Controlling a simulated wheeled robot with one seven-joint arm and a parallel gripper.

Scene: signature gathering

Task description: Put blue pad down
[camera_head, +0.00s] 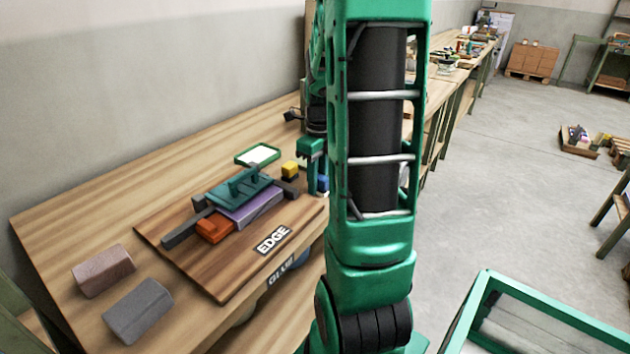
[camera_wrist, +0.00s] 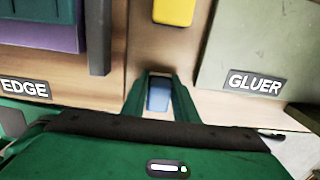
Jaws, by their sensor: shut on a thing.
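The blue pad (camera_wrist: 158,97) sits between the two green fingers of my gripper (camera_wrist: 160,101) in the wrist view. My gripper is shut on it. In the head view the pad (camera_head: 323,184) shows as a small blue patch beside my arm, near the right edge of the workbench. My gripper (camera_head: 317,180) is partly hidden there by my own arm. A yellow block (camera_head: 290,169) lies close by on the left; it also shows ahead of the fingers in the wrist view (camera_wrist: 173,12). I cannot tell whether the pad touches the surface below.
A wooden board (camera_head: 190,269) marked EDGE holds a purple block (camera_head: 252,209) under a teal handled piece (camera_head: 238,187), an orange block (camera_head: 214,229) and dark bars. A green-rimmed white tray (camera_head: 257,154) lies behind. Brown (camera_head: 103,270) and grey (camera_head: 138,310) blocks lie front left. A GLUER-marked panel (camera_wrist: 260,45) is right of the fingers.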

